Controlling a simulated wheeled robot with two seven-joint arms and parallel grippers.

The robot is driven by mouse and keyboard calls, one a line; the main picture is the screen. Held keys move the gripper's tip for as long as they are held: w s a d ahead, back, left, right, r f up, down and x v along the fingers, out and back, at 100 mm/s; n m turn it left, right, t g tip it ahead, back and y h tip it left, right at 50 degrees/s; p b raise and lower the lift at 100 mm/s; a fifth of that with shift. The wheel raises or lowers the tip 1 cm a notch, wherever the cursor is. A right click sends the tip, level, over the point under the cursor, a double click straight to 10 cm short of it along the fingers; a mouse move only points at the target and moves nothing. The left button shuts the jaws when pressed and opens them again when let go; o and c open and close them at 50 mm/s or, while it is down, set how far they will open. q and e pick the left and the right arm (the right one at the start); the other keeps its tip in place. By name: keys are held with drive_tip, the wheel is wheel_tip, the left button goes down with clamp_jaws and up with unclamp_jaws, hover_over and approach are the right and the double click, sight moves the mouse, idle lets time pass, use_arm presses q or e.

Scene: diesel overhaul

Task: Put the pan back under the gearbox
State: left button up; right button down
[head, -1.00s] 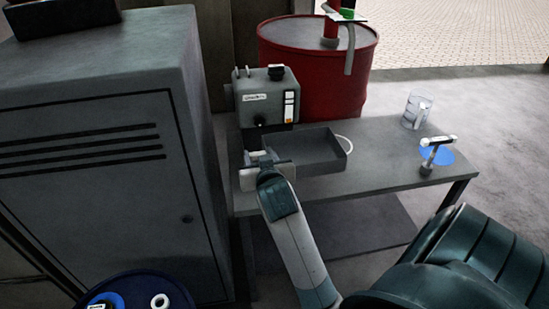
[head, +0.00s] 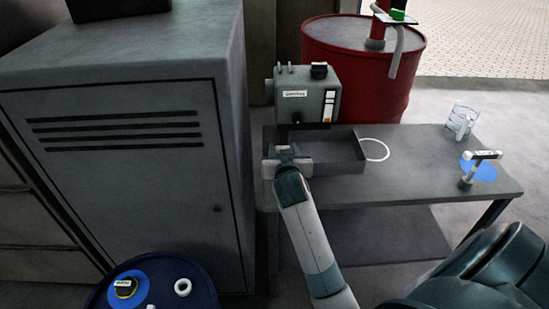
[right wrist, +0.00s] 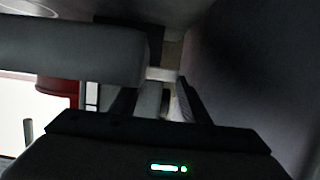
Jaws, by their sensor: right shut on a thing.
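The gearbox (head: 308,98) is a grey box with a label and a dark cap, mounted above the back left of the bench. The pan (head: 345,168) is a dark grey open tray below it; its left part lies under the gearbox and its right end sticks out. My right gripper (head: 286,160) is at the pan's left front and shut on the pan. In the right wrist view a pale grey piece, probably the pan's grip, sits between the fingers (right wrist: 152,100). Whether the pan rests on the bench is unclear. My left gripper is out of view.
A white ring (head: 375,150) lies right of the pan on the bench (head: 420,175). A clear jug (head: 461,120) and a T-shaped tool on a blue disc (head: 478,172) stand further right. A red drum (head: 350,60) is behind, a grey cabinet (head: 130,185) left.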

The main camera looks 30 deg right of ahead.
drive_tip(key=w+f, duration=0.3)
drive_tip(key=w, duration=0.2)
drive_tip(key=shift+w+a, duration=0.15)
drive_tip(key=shift+w, duration=0.05)
drive_tip(key=shift+f, duration=0.1)
drive_tip(key=shift+f, duration=2.15)
drive_tip(key=c, duration=1)
unclamp_jaws()
drive_tip(key=shift+r, duration=0.1)
